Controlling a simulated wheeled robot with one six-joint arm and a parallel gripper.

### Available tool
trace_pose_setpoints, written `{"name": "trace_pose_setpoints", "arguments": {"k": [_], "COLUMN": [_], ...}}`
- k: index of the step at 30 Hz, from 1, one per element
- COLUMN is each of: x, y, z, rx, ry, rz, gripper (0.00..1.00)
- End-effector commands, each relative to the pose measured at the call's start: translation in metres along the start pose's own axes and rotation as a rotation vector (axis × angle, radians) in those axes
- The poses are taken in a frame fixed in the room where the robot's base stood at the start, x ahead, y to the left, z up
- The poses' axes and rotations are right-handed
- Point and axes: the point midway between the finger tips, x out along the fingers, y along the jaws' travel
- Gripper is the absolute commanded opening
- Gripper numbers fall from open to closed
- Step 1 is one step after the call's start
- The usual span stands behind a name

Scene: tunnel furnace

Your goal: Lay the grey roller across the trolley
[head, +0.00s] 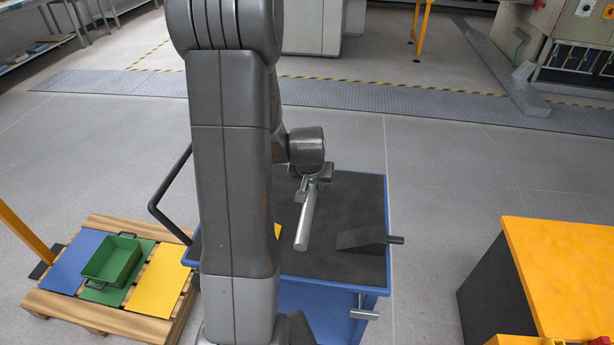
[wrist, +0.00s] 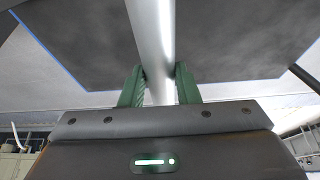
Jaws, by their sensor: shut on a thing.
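The grey roller (head: 306,222) is a smooth light-grey rod. My gripper (head: 313,180) is shut on it near its far end in the head view, over the dark top of the blue trolley (head: 345,195). The roller's near end points toward the front of the trolley. I cannot tell whether it touches the top or hangs just above it. In the wrist view the green fingers of my gripper (wrist: 160,86) stand on either side of the roller (wrist: 152,40), with the dark trolley top (wrist: 230,40) beyond. My arm hides the trolley's left part.
A dark wedge-shaped block (head: 362,238) sits on the trolley's right side. A pallet (head: 75,315) with blue, green and yellow panels and a green bin (head: 112,260) stands at left. An orange-topped bench (head: 565,265) stands at right. Open floor lies between bench and trolley.

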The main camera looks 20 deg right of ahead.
Motion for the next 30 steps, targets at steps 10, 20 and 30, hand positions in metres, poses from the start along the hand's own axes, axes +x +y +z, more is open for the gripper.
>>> {"name": "trace_pose_setpoints", "arguments": {"k": [10,20,30], "x": [0.026,0.061,0.082], "y": [0.000,0.000,0.000], "z": [0.011,0.025,0.033], "rx": [-0.002,-0.001,-0.001], "ry": [0.000,0.001,0.003], "rz": [0.000,0.000,0.000], "gripper": [0.06,0.06,0.06]}}
